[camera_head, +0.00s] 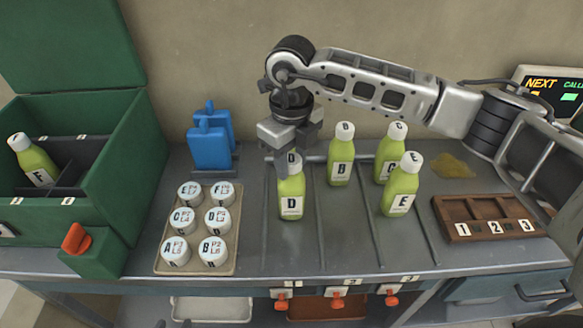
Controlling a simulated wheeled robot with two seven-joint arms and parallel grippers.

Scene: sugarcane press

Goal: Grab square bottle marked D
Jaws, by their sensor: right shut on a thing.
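The square bottle marked D (291,196) stands upright on the counter, green with a white cap lettered D. My right gripper (289,160) comes down from above, its arm reaching in from the right, and its fingers are shut on the bottle's top, hiding part of the cap. The bottle appears to stand on the counter surface. My left gripper is not in view.
Bottle B (340,165), bottle C (389,158) and bottle E (401,190) stand to the right. A tray of lettered caps (238,198) lies left, near blue blocks (209,146). A green crate (120,165) holds a bottle (33,160). A wooden rack (450,225) sits right.

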